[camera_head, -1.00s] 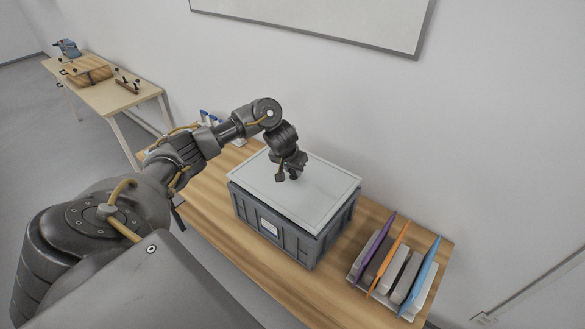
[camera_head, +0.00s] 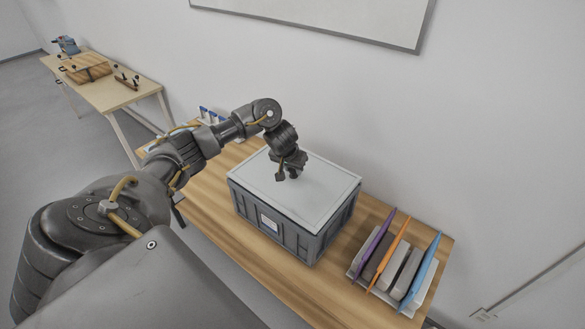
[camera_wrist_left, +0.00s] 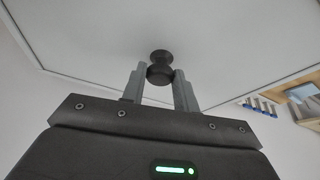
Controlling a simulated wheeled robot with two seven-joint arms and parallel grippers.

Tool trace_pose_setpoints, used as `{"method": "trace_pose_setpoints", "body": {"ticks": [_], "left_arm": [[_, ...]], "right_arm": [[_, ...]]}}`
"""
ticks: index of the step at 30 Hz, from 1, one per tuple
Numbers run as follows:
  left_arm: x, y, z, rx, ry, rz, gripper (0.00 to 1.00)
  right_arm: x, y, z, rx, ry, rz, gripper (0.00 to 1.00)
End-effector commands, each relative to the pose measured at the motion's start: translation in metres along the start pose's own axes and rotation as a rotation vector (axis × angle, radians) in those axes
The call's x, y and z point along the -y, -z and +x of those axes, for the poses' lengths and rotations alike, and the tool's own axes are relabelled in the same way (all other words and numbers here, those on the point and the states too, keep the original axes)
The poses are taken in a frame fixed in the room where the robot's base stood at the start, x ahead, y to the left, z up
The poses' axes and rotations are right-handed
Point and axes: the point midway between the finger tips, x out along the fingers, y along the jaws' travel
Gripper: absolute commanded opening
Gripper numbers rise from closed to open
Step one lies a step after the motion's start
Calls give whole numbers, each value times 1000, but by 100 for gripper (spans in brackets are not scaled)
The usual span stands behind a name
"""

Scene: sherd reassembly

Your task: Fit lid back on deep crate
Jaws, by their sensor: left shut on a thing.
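The deep grey crate (camera_head: 290,236) stands on the wooden table with a white label on its front. The light grey lid (camera_head: 322,190) lies flat over the crate's top, its edges about in line with the rim. I see no clear gap between lid and rim. My left gripper (camera_head: 289,176) is above the lid, and in the left wrist view its fingers (camera_wrist_left: 160,88) are shut on the lid's dark round knob (camera_wrist_left: 161,66). The lid's underside and the far rim are hidden. My right gripper is not in view.
A rack with several upright coloured folders (camera_head: 396,264) stands right of the crate on the wooden table (camera_head: 222,200). Small blue-and-white items (camera_head: 208,115) stand behind my left arm. A second table (camera_head: 110,92) is at the far left. The wall runs close behind.

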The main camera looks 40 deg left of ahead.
Motion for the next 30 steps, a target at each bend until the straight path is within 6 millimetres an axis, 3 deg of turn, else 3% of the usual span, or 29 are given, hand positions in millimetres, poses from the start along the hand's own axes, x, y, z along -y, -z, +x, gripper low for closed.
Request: {"method": "trace_pose_setpoints", "body": {"ticks": [29,30], "left_arm": [[0,-5,14,-1,0,0,0],[0,-5,14,-1,0,0,32]], "right_arm": [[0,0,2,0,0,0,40],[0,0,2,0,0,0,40]]}}
